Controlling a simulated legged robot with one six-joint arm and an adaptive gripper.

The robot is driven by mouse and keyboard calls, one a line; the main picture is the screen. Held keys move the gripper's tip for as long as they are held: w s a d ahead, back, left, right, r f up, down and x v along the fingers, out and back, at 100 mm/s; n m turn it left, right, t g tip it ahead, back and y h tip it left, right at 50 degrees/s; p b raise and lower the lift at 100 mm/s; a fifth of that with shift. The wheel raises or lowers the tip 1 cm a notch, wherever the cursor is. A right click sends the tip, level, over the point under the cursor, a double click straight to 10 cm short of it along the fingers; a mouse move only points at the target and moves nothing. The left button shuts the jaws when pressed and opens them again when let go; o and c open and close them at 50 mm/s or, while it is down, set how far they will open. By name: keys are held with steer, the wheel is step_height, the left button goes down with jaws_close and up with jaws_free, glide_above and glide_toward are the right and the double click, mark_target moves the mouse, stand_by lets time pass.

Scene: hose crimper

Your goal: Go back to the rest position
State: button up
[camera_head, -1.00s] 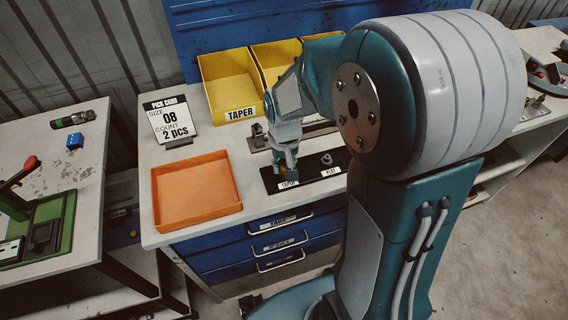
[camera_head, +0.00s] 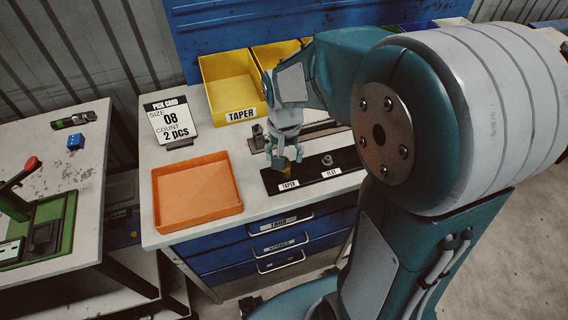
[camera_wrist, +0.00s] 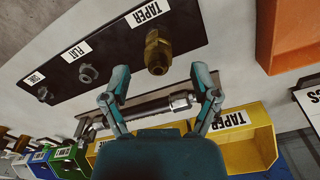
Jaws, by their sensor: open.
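My gripper (camera_head: 289,156) is open over the black board (camera_head: 309,178) on the workbench. In the wrist view the two fingers of my gripper (camera_wrist: 158,88) are spread apart with nothing between their tips. A brass fitting (camera_wrist: 158,52) stands on the board by the TAPER label, just beyond the fingertips; it also shows partly behind the fingers in the head view (camera_head: 282,170). A grey nut (camera_wrist: 88,73) stands at the FLAT label, and a smaller one (camera_wrist: 42,93) at the end label. A metal bar (camera_wrist: 178,101) lies behind the board.
An empty orange tray (camera_head: 197,194) lies left of the board. A pick card (camera_head: 168,120) reads size 08, count 2 pcs. A yellow TAPER bin (camera_head: 232,88) and other bins stand along the back. A side table (camera_head: 80,160) at left carries a green press (camera_head: 45,228).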

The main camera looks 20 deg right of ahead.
step_height(320, 180, up, 8)
steer(key=shift+f, duration=0.25)
steer(key=shift+s+r, duration=0.2)
steer(key=s+r+n+t, duration=0.2)
steer(key=s, duration=0.5)
steer(key=s+r+n+t, duration=0.2)
steer(key=s+r+t, duration=0.1)
steer(key=s, duration=0.3)
steer(key=shift+s+n+t, duration=0.3)
steer(key=shift+s, duration=0.1)
